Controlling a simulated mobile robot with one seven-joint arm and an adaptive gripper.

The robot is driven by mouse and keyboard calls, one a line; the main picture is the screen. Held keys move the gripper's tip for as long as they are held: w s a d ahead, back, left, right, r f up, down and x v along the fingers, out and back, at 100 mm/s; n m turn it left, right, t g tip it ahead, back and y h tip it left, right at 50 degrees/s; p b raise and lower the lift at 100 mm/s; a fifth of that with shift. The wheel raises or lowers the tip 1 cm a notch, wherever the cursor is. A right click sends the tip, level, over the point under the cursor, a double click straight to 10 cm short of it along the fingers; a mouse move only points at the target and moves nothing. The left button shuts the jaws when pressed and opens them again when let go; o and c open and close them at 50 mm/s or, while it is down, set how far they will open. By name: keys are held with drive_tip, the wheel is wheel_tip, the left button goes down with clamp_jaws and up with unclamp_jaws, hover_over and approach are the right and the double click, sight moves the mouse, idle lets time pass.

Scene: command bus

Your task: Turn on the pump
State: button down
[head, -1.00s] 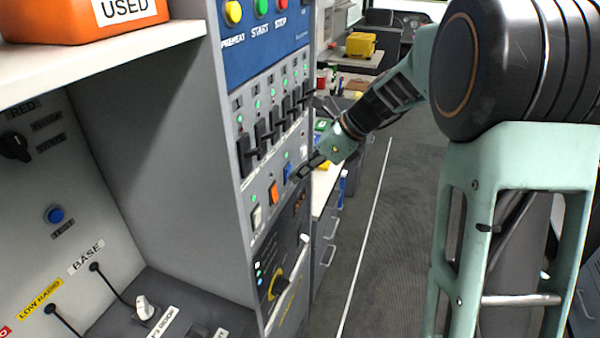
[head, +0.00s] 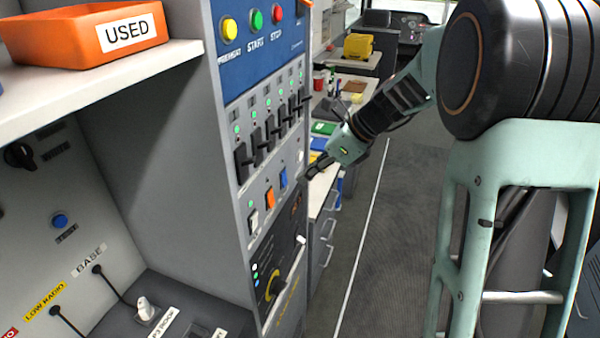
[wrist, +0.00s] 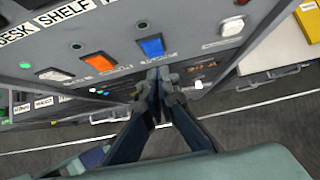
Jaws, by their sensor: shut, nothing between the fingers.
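A row of rocker switches sits on the grey panel: a white switch (head: 253,221), an orange switch (head: 270,198) and a blue switch (head: 283,178). In the wrist view the white (wrist: 55,75), orange (wrist: 98,65) and blue (wrist: 152,46) switches show, with another white switch (wrist: 232,27) to their right. The small switch labels are too blurred to read, so I cannot tell which is the pump. In the head view my gripper (head: 313,170) is apart from the panel.
Black levers (head: 270,130) stick out above the switches. A yellow-ringed knob (head: 274,287) is below. An orange bin (head: 85,35) sits on the upper-left shelf. A counter with drawers (head: 325,225) lies beyond the panel; the aisle floor (head: 385,250) is clear.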

drive_tip(key=b+v, duration=0.1)
drive_tip(key=v, duration=0.9)
drive_tip(key=shift+s+d, duration=0.2)
drive_tip(key=shift+d, duration=0.25)
drive_tip(key=f+b, duration=0.1)
drive_tip(key=b, duration=0.5)
drive_tip(key=shift+d+f+b, duration=0.15)
drive_tip(key=shift+f+b, duration=0.2)
drive_tip(key=shift+b, duration=0.05)
drive_tip(key=shift+s+r+b, duration=0.1)
drive_tip(key=shift+b, duration=0.2)
drive_tip(key=shift+r, duration=0.1)
